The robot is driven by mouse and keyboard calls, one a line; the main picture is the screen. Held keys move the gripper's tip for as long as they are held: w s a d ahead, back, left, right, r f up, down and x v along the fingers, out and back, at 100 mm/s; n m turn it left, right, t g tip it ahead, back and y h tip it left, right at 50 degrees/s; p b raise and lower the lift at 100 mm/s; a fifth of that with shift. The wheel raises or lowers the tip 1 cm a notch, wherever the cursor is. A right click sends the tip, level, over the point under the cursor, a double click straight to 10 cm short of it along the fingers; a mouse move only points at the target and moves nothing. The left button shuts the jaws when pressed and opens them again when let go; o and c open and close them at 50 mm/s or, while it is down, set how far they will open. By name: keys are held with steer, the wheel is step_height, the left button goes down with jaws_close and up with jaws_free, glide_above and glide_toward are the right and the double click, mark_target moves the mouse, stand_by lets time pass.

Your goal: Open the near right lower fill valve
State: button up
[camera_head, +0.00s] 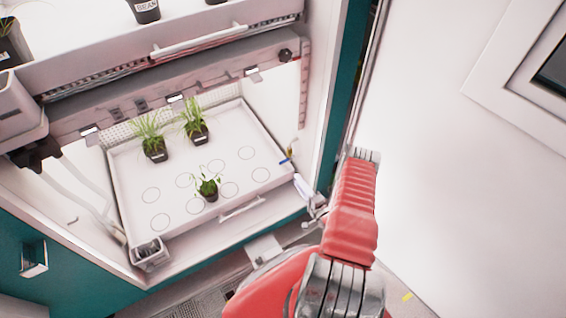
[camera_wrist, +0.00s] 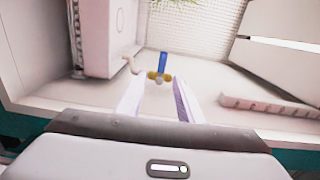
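The fill valve has a blue lever (camera_wrist: 163,62) and a brass body (camera_wrist: 154,76). In the wrist view the lever points up, away from my gripper. In the head view the valve (camera_head: 286,161) is small, at the right inner side of the lower chamber. My gripper (camera_wrist: 159,84) is open, its two pale fingers apart, with the brass body just beyond and between the tips. I cannot tell whether they touch. In the head view my gripper (camera_head: 303,187) is at the chamber's right front edge, below the valve, partly hidden by my red arm.
The white tray (camera_head: 130,190) in the lower chamber holds several potted plants (camera_head: 208,186) and stands left of the valve. A slotted rail (camera_head: 304,90) runs along the right wall, also seen in the wrist view (camera_wrist: 270,104). A teal frame (camera_head: 338,90) borders the opening.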

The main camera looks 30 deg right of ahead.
mark_target(283, 163)
steer(key=shift+s+r, duration=0.1)
steer(key=shift+r, duration=0.05)
steer(key=w, duration=1.4)
steer(key=shift+d, duration=0.35)
steer(key=shift+s, duration=0.1)
steer(key=shift+c, duration=0.6)
jaws_close()
steer(key=shift+a, duration=0.15)
